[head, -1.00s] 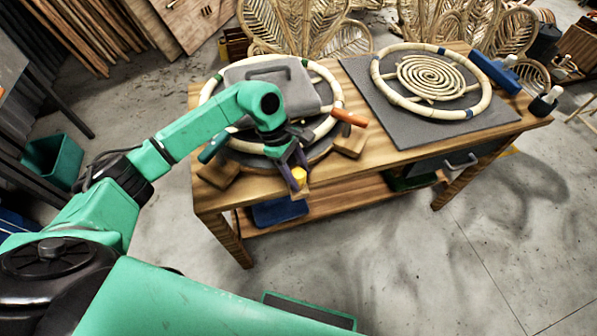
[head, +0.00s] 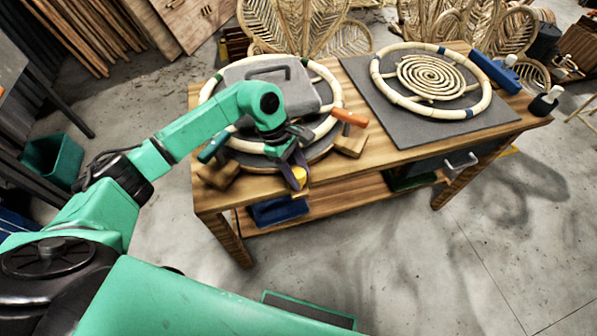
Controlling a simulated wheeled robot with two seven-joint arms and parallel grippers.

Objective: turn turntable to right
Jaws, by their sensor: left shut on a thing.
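The turntable (head: 240,153) stands at the left of the wooden workbench. It carries a rattan ring (head: 331,88) with a grey case-like block (head: 310,98) on top. An orange handle (head: 349,117) sticks out at its right and a teal handle (head: 212,147) at its left. My left gripper (head: 297,176) is at the turntable's front edge, pointing down, shut on a small part with a yellow piece (head: 299,177); the fingers hide most of what they hold. My right gripper is not in the view.
A second rattan ring (head: 480,104) with a spiral lies on a grey mat (head: 420,135) at the right of the bench (head: 345,178). Blue tools (head: 497,74) and a bottle (head: 546,101) stand at the right edge. Large woven panels (head: 300,25) stand behind. The floor in front is mostly clear.

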